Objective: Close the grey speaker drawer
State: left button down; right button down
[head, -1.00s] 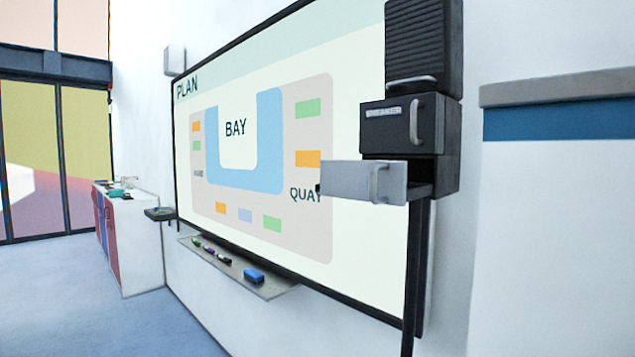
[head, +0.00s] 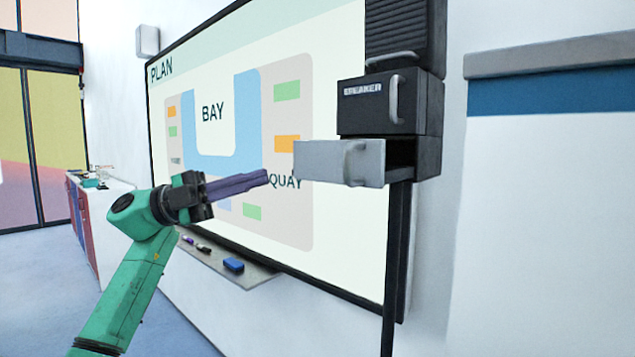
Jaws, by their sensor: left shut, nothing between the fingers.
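The grey speaker drawer (head: 325,162) sticks out of the lower part of the black speaker cabinet (head: 427,140) and stands open. A dark gap shows between its front and the cabinet. It has a grey curved handle (head: 356,163) at the right of its face. My left gripper (head: 266,176), on a green arm, is shut and empty. Its purple fingers point right, and their tips appear a little left of the drawer's left end; I cannot tell the depth between them. My right gripper is not in view.
A black drawer (head: 375,105) labelled SPEAKER sits above the grey one and looks shut. The whiteboard (head: 340,225) is on the wall behind. Its pen ledge (head: 262,272) holds pens and a blue eraser (head: 233,264). A counter (head: 110,190) stands at the left.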

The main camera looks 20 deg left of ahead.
aim_at(318, 166)
pick_arm(q)
jog(key=s+d+r+m+g+y, duration=0.1)
jog(key=s+r+m+g+y, duration=0.2)
jog(key=s, duration=0.9)
jog(key=w+d+p, duration=0.2)
jog(key=w+d, duration=0.1)
jog(key=d, duration=0.3)
jog(key=w+d+t+p, duration=0.1)
jog(key=w+d+p, duration=0.1)
jog(key=w+d, duration=0.2)
jog(key=shift+x, duration=0.85)
jog(key=shift+s+r, duration=0.1)
jog(key=shift+s, duration=0.3)
